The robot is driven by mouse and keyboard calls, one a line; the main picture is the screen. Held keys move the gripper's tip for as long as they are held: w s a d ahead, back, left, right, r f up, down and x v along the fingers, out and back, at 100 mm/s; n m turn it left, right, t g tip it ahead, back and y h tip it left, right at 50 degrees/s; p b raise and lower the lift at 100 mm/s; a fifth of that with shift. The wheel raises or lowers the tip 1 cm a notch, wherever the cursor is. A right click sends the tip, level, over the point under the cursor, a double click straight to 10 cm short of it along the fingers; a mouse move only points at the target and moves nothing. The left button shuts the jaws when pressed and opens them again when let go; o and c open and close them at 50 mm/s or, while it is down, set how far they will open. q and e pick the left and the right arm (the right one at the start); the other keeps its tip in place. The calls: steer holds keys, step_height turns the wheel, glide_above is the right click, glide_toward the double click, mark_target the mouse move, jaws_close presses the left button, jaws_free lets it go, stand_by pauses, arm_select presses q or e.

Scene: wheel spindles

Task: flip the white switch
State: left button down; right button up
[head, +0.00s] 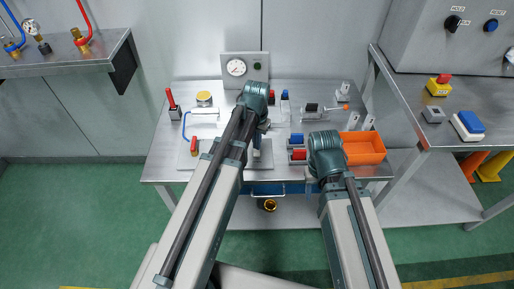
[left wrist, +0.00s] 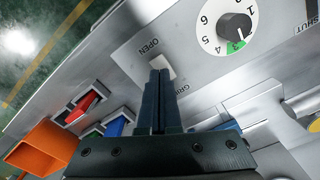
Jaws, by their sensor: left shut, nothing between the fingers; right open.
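A small pale, off-white block that looks like the white switch (left wrist: 162,67) sits on a light metal plate by the printed word OPEN in the left wrist view. My left gripper (left wrist: 158,78) is shut and empty. Its fingertips are right at the block and cover its near side; I cannot tell whether they touch or which way the switch is tilted. In the head view my left gripper (head: 257,140) points down over the bench, and its wrist hides much of the spot. My right gripper (head: 318,178) is open near the bench's front edge; its fingertips are mostly hidden.
A numbered dial (left wrist: 234,27) stands close to the switch. Red and blue blocks in small trays (head: 297,155) and an orange bin (head: 363,148) lie to the right. A gauge box (head: 237,68) stands at the back, a red-handled lever (head: 172,102) at the left.

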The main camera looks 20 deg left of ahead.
mark_target(257, 154)
arm_select(q)
step_height(257, 154, up, 4)
steer(key=p, duration=0.3)
steer(key=shift+r+p, duration=0.2)
steer(key=shift+p, duration=0.2)
steer(key=s+d+r+m+y+p, duration=0.1)
steer(key=s+d+r+p, duration=0.2)
steer(key=s+d, duration=0.7)
steer(key=s, duration=0.4)
steer(key=shift+s+d, duration=0.2)
steer(key=shift+d, duration=0.05)
